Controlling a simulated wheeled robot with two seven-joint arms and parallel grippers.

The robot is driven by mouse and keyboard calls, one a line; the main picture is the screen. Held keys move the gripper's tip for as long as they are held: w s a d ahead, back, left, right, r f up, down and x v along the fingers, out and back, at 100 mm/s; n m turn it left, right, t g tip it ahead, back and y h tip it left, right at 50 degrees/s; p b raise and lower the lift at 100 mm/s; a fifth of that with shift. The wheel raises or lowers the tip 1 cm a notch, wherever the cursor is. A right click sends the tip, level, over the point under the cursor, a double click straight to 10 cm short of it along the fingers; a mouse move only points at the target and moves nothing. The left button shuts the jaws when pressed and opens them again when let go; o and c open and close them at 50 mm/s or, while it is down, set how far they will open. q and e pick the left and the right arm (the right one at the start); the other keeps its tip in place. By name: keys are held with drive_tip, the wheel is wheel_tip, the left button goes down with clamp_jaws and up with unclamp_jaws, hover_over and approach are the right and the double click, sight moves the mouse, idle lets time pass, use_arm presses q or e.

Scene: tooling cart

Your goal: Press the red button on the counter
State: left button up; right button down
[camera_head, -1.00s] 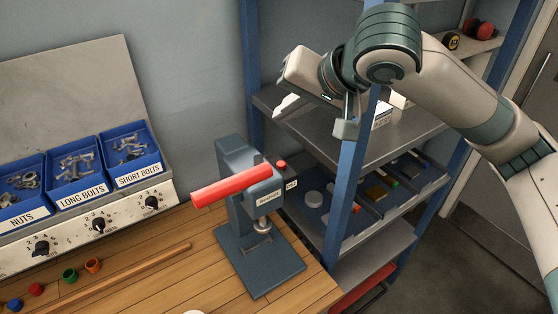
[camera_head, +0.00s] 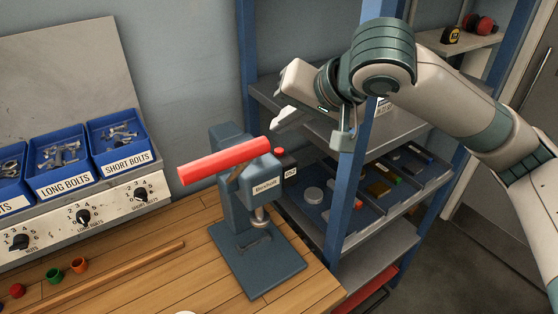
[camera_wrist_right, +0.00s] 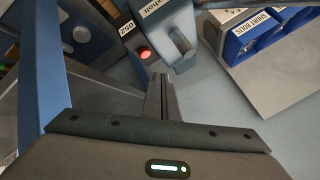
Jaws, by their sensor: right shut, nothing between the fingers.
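The red button (camera_head: 280,152) sits on a small dark box (camera_head: 287,165) at the right side of the blue press (camera_head: 262,190). In the right wrist view the red button (camera_wrist_right: 144,54) shows just beyond and left of the fingertips. My right gripper (camera_head: 282,122) is shut and empty. In the head view its fingertips are above the button, apart from it. In the right wrist view the closed fingers (camera_wrist_right: 161,78) point toward the press and button. My left gripper is in neither view.
The press has a long red handle (camera_head: 225,167) reaching left. A blue shelf post (camera_head: 350,200) stands right of it, close to my right arm. Blue bins of bolts (camera_head: 118,145) are at the left. The wooden counter (camera_head: 190,220) has small coloured cups and a wooden stick.

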sight(283, 157)
drive_tip(key=shift+f+b, duration=0.35)
drive_tip(key=shift+f, duration=0.85)
idle(0.9)
drive_tip(key=shift+f, duration=0.85)
idle(1.0)
drive_tip(key=shift+r, duration=0.2)
drive_tip(key=shift+r+p, duration=0.7)
drive_tip(key=shift+p, duration=0.25)
drive_tip(key=shift+r, duration=0.1)
wheel_tip(283, 157, up, 5)
drive_tip(key=p, duration=0.5)
idle(1.0)
